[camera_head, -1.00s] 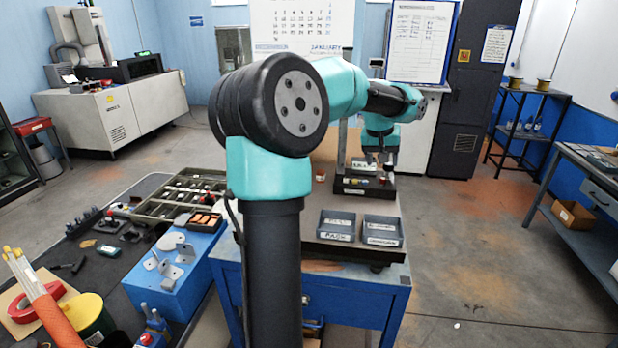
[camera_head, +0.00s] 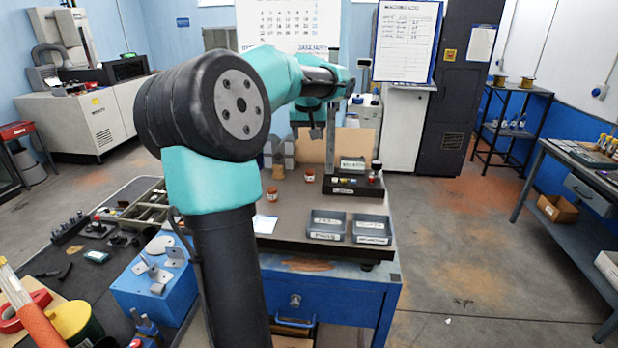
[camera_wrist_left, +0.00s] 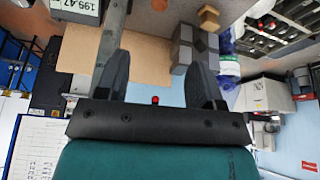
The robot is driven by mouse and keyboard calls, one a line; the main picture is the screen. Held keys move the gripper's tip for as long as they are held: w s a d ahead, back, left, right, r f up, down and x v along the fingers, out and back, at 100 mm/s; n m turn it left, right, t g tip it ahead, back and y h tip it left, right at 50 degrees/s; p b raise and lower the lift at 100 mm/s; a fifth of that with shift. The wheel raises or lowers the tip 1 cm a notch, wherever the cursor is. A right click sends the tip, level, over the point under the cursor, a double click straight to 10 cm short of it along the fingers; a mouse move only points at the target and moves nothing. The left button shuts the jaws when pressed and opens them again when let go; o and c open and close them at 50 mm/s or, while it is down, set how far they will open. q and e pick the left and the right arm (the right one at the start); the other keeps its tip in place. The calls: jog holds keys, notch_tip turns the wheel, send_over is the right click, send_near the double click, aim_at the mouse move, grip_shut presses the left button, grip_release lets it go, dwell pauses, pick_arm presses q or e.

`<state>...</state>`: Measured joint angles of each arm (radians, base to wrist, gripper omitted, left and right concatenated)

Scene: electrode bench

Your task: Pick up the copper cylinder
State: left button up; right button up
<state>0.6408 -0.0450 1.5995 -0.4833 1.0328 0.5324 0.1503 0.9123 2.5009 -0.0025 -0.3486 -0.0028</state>
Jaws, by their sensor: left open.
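Two small reddish-brown round pieces stand on the bench top, one nearer (camera_head: 272,193) and one farther (camera_head: 310,175). I cannot tell which is the copper cylinder. A similar orange-brown round shape (camera_wrist_left: 159,5) is cut off at the top edge of the left wrist view. My left gripper (camera_head: 316,132) is open and empty, above the back of the bench and pointing down. In the left wrist view its two dark fingers (camera_wrist_left: 158,58) are spread wide with nothing between them. My right gripper is not in view.
A dark stand (camera_head: 353,186) with a post and a small display is right of the pieces. Two labelled trays, left (camera_head: 326,226) and right (camera_head: 371,230), sit at the bench front. Grey blocks (camera_head: 288,150) stand at the back. My left arm hides the bench's left part.

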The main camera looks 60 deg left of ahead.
pick_arm(q)
send_near(310, 171)
jog(key=x, duration=0.5)
jog(key=shift+a, duration=0.15)
jog(key=shift+x, duration=2.6)
jog(key=shift+c, duration=0.2)
jog(key=c, duration=1)
grip_shut()
jog(key=shift+r, duration=0.1)
